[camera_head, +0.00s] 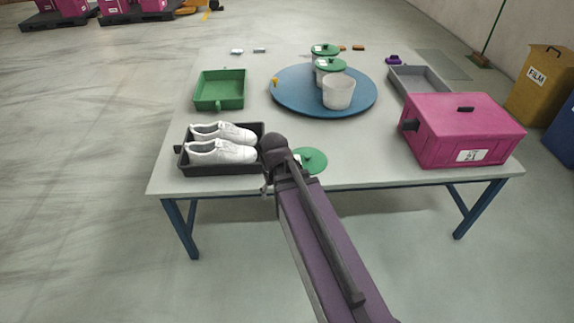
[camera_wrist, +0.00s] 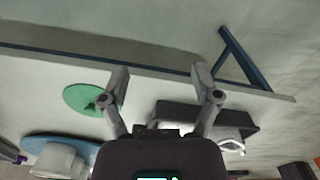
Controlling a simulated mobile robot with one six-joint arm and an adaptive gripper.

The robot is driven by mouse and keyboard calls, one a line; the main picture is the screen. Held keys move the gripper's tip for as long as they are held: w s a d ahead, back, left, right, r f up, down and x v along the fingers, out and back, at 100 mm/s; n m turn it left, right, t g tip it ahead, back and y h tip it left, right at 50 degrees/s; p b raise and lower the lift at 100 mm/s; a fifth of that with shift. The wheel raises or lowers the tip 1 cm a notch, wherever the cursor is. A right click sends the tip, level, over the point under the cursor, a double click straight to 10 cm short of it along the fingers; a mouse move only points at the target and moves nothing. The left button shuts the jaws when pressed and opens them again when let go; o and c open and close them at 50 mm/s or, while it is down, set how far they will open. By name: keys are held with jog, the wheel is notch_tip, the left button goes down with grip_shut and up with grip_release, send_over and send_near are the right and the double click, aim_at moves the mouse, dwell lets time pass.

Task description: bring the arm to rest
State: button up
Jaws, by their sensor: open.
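My gripper (camera_wrist: 160,88) shows in the wrist view with its two fingers spread apart and nothing between them. It is over the table's near edge, between the green lid and the black tray. In the head view my purple arm reaches up from the bottom to the table (camera_head: 340,175) and hides the gripper's fingers. A pair of white shoes (camera_head: 221,151) lies in the black tray (camera_head: 225,169) just left of my arm. A green lid (camera_head: 313,161) lies flat just right of it; it also shows in the wrist view (camera_wrist: 84,98).
A blue round board (camera_head: 292,103) holds a white tub (camera_head: 338,92) and two green-lidded tubs. A green tray (camera_head: 220,89) is at left. A pink box (camera_head: 462,125) and a grey tray (camera_head: 420,80) are at right. The floor left of the table is clear.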

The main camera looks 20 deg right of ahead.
jog(key=shift+s+a, duration=0.35)
jog(key=shift+s, duration=0.3)
jog(key=shift+s+a, duration=0.35)
jog(key=shift+s, duration=0.25)
jog(key=shift+r, duration=0.1)
notch_tip(320, 180, up, 16)
jog(key=p, duration=1.6)
jog(key=c, duration=0.3)
jog(key=shift+s, duration=0.15)
